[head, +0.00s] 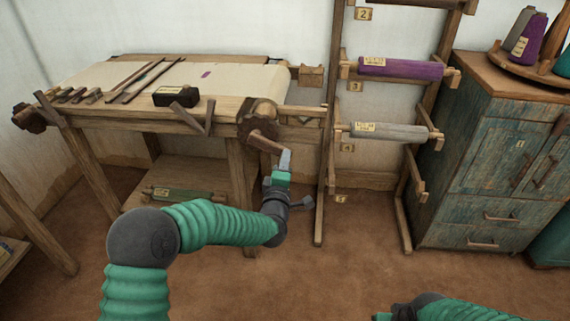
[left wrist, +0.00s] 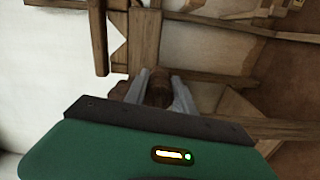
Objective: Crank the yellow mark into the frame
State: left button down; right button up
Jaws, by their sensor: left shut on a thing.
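The loom's crank has a dark toothed wheel (head: 257,120) at the right front corner and a wooden handle (head: 264,142) pointing down and right. My left gripper (head: 285,158) is shut on the handle's end. In the left wrist view, the brown handle (left wrist: 158,88) sits between the two grey fingers (left wrist: 158,100). Pale cloth (head: 235,76) lies stretched over the loom top, with a small purple mark (head: 206,74) on it. I make out no yellow mark on the cloth, and I cannot tell which part is the frame. My right gripper's fingers are out of view.
A dark box (head: 176,96) and several thin sticks (head: 130,83) lie on the loom. A wooden rack (head: 330,150) with a purple roll (head: 400,68) and a grey roll (head: 390,131) stands right of the crank. A blue cabinet (head: 490,160) is farther right. The front floor is clear.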

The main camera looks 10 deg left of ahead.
pick_arm(q)
jog(key=shift+a, duration=0.1)
jog(key=c, duration=1.1)
grip_release()
jog(key=shift+o, duration=0.2)
jog(key=s+p, duration=0.4)
jog(key=s, duration=1.2)
jog(key=shift+s+a, duration=0.25)
jog(key=shift+s, duration=0.15)
jog(key=shift+f, duration=0.15)
